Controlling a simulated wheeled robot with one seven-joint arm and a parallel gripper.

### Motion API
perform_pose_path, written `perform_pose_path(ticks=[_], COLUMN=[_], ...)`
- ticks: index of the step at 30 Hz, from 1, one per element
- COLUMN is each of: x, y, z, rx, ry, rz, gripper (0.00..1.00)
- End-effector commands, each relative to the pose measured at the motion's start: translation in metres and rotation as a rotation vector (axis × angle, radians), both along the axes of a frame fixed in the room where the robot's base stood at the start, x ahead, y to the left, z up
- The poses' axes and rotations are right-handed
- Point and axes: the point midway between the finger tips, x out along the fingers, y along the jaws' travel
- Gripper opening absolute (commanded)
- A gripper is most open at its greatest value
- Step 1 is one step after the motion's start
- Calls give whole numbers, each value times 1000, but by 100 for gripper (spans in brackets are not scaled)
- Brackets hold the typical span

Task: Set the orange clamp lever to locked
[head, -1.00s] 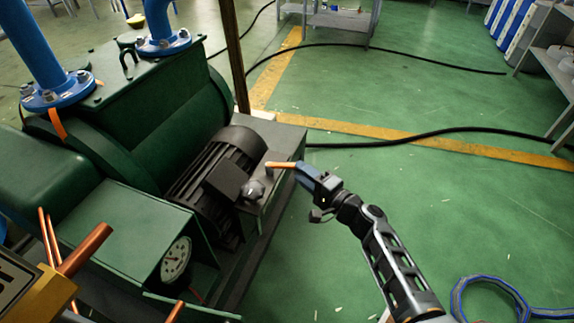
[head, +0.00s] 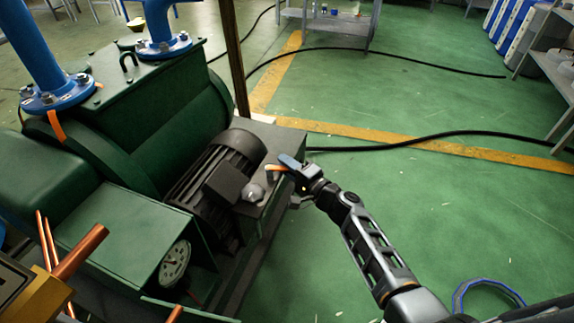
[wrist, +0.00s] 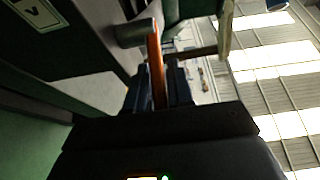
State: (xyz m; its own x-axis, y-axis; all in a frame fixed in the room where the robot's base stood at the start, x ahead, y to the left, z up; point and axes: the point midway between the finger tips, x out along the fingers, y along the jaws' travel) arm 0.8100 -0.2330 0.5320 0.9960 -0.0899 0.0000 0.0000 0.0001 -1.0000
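The orange clamp lever (head: 277,168) is a slim bar at the end of the green machine, beside a grey knob-like fitting (head: 253,191). My gripper (head: 287,166) is at the lever's right end and covers part of it. In the wrist view, the lever (wrist: 155,60) runs lengthwise between the two dark fingers of my gripper (wrist: 160,85), its far end at a grey cylindrical part (wrist: 135,32). The fingers lie close on both sides; whether they press on it is unclear. The lever's near end is hidden.
The green machine (head: 150,115) with a black ribbed motor (head: 213,180) and a pressure gauge (head: 174,262) fills the left. A wooden post (head: 235,60) stands behind the motor. Black hoses (head: 430,141) cross the floor. The green floor at right is mostly free.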

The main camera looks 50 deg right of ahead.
Motion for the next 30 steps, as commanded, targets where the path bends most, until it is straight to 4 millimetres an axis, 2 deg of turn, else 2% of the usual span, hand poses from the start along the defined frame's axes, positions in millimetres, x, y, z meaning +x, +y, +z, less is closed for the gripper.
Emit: perform_pose_path(ticks=[1, 6, 23, 30], x=[0, 0, 0, 4], y=[0, 0, -1, -4], z=[0, 0, -1, -2], rx=[0, 0, 0, -1], ry=[0, 0, 0, 0], rz=[0, 0, 7, 87], gripper=[16, 0, 0, 0])
